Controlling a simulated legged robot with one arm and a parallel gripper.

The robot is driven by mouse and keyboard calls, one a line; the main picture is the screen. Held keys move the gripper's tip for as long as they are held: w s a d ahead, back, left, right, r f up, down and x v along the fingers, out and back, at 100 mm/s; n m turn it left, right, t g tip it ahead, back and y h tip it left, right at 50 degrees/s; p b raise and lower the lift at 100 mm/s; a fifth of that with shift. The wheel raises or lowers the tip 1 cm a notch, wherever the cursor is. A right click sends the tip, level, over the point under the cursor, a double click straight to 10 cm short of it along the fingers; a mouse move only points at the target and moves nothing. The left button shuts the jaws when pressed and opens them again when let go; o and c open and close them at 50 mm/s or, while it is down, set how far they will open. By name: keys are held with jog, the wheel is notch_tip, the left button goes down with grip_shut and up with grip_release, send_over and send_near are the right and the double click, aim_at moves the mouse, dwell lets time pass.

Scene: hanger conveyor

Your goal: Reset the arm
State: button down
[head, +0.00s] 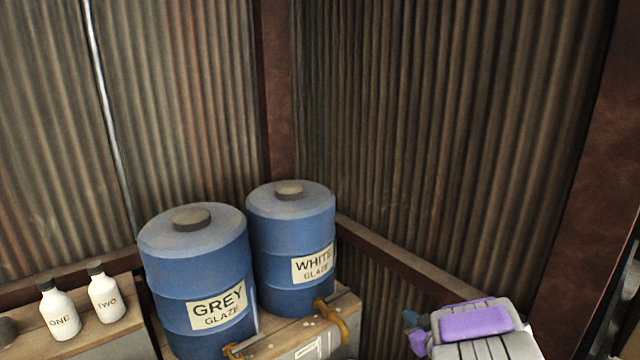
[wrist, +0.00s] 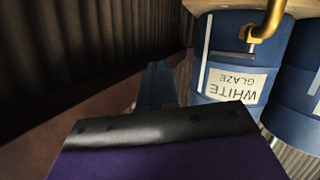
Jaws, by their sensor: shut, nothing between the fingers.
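My arm, grey with a purple pad, reaches in at the lower right of the head view. My gripper (head: 412,328) shows only as small coloured parts at its left end. In the wrist view my gripper (wrist: 158,84) shows as blue fingers close together beyond the purple and black wrist cover. The fingers are shut and empty. They sit to the right of the white glaze barrel (head: 291,245) in the head view, apart from it as far as I can tell. The barrel's label shows upside down in the wrist view (wrist: 235,82).
The blue grey glaze barrel (head: 198,275) stands left of the white one, both on a wooden-topped crate (head: 345,305) with brass taps (head: 335,318). White bottles ONE (head: 60,315) and TWO (head: 106,297) stand at far left. Corrugated walls (head: 420,130) meet behind; a rusty post (head: 590,200) rises at right.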

jog(key=s+d+r+m+g+h+b, duration=0.1)
jog(key=s+d+r+m+g+h, duration=0.25)
jog(key=s, duration=0.35)
jog(key=s+d+r+m+g+h, duration=0.2)
jog(key=s+d+g+h, duration=0.1)
jog(key=s+h, duration=0.3)
jog(key=s+a+g+y, duration=0.2)
jog(key=s+a, duration=0.4)
jog(key=s, duration=0.5)
jog(key=s+a+g+y+b, duration=0.1)
jog(key=s+a+g, duration=0.3)
jog(key=s, duration=0.8)
jog(key=s+a+g+y, duration=0.2)
jog(key=s+a+g, duration=0.1)
jog(key=s+a, duration=0.5)
jog(key=s, duration=0.3)
jog(key=shift+s+a+r+y+b, duration=0.15)
jog(key=shift+a+r+y+b, duration=0.1)
jog(key=shift+y+b, duration=0.15)
